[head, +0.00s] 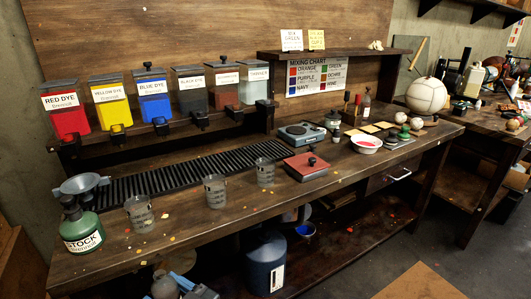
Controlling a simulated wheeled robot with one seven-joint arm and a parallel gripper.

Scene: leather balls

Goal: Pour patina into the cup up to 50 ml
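A row of lidded dispensers hangs on the wooden back wall. Three clear graduated cups stand upright and apart on the bench: a left cup (139,214), a middle cup (215,191) and a right cup (265,173). They look empty; their markings are too small to read. My gripper is not in view.
Other dispensers include red (68,119), yellow (110,110) and blue (154,104). A green stock bottle (82,229) with a grey funnel (81,184) stands front left. A slotted black strip (150,184) lies behind the cups.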

